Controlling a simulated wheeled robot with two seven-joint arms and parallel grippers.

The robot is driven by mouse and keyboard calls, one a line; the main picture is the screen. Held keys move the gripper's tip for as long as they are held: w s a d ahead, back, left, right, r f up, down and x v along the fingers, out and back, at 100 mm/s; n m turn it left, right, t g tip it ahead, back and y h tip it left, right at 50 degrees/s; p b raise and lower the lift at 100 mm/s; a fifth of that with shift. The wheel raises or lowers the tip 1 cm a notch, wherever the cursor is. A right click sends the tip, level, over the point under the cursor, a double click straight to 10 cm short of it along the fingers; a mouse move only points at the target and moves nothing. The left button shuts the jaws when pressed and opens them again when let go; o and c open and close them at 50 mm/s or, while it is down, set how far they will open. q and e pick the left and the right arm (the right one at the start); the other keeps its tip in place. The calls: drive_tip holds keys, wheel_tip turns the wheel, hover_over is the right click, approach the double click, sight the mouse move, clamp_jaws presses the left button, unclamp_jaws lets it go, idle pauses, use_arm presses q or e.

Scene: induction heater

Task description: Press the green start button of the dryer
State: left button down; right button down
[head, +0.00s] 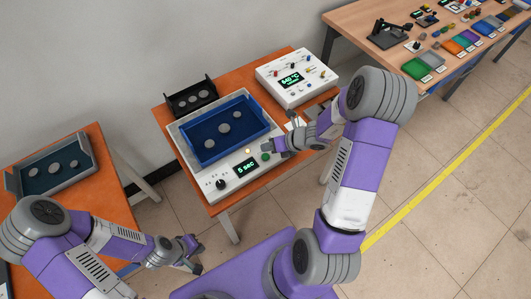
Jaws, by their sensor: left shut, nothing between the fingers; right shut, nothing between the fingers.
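The dryer (208,187) is a white box on an orange table, with a blue tray (184,140) holding several round grey pieces on top. The green start button (265,156) is at the panel's right end. My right gripper (268,149) is shut, with its tips right by the button; I cannot tell if they touch it. My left gripper (197,245) is shut and empty, low in front of the tables, away from the dryer.
A white control box (297,92) with a green display and knobs stands behind right of the dryer. A black rack (191,98) is at the back. A grey tray (48,167) sits on the left table. A wooden table (420,40) with coloured bins is at upper right.

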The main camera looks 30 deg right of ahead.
drive_tip(key=shift+r+p, duration=1)
drive_tip(key=shift+r, duration=0.45)
drive_tip(key=shift+f, duration=0.1)
